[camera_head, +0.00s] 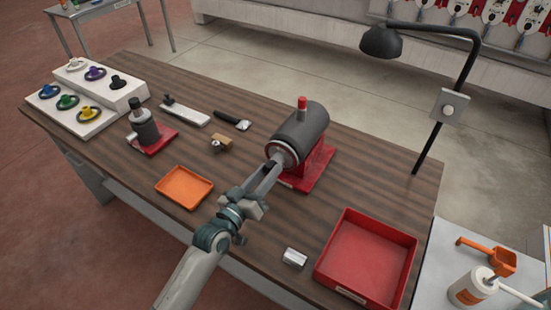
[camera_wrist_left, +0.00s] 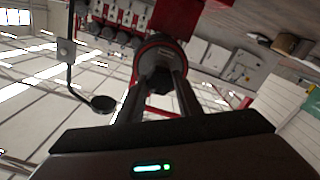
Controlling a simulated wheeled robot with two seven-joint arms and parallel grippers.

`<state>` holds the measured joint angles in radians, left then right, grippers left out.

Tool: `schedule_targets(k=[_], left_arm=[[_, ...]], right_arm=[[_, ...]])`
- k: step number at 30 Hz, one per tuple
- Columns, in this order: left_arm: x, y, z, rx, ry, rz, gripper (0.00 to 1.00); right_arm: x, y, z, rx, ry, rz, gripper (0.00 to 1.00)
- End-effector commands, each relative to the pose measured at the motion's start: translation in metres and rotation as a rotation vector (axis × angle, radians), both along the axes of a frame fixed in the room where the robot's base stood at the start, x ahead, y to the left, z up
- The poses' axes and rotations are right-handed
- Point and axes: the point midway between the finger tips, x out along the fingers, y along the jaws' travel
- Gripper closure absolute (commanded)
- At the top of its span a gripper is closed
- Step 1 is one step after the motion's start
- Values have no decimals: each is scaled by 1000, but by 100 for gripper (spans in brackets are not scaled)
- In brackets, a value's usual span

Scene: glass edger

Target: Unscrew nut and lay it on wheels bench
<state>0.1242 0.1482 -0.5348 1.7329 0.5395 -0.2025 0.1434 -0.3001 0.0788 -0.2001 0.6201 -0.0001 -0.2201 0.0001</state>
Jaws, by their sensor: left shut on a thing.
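The edger (camera_head: 303,128) is a dark grey motor drum with a red button on a red base, on the wooden table. My left gripper (camera_head: 270,168) reaches the front face of the drum, fingers pointing at its centre. In the left wrist view, the two fingers (camera_wrist_left: 160,92) are shut on a dark nut (camera_wrist_left: 160,80) at the middle of the red-rimmed face. The nut is mostly hidden in the head view. A small bench (camera_head: 92,10) with coloured items and a label stands at the far upper left. My right gripper is not in view.
A red tray (camera_head: 331,264), an orange tray (camera_head: 163,189) and a metal block (camera_head: 294,258) lie on the table. A lamp (camera_head: 381,42) arches over the right side. A white stepped rack (camera_head: 101,118) holds coloured wheels. A red-based stand (camera_head: 160,144) is beside it.

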Motion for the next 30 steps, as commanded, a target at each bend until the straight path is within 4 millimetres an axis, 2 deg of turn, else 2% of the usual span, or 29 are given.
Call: schedule_targets(k=[2,9,13,19,20,21,30], left_arm=[[0,0,2,-131,96,1,95],[0,0,0,-501,363,0,95],[-1,0,0,-581,422,0,95],[0,0,0,-585,425,0,95],[0,0,0,-584,424,0,66],[0,0,0,-584,424,0,56],[0,0,0,-581,422,0,55]], right_arm=[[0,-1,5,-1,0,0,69],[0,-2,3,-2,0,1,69],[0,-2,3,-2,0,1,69],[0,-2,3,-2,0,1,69],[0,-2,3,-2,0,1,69],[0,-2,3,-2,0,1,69],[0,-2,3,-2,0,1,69]])
